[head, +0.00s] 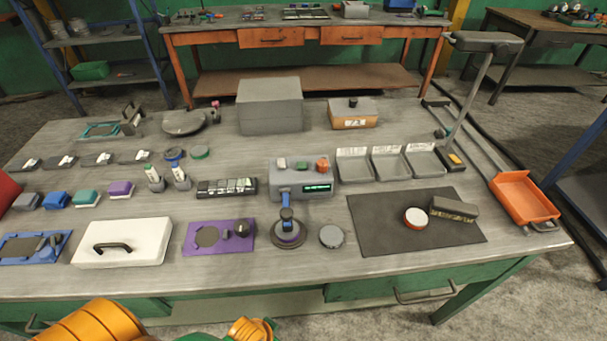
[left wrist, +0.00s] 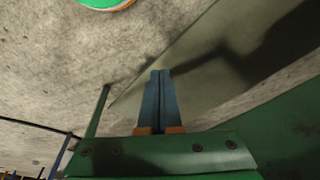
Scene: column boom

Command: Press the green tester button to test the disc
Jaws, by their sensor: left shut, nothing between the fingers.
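The tester (head: 300,188) is a grey box with a lit green display, standing at the middle of the workbench. A red-and-white disc (head: 416,218) lies on the dark mat. My left gripper (left wrist: 160,76) is shut and empty in the left wrist view, away from the tester. My right gripper is not seen.
A green bench edge (left wrist: 240,130) is close to my left gripper.

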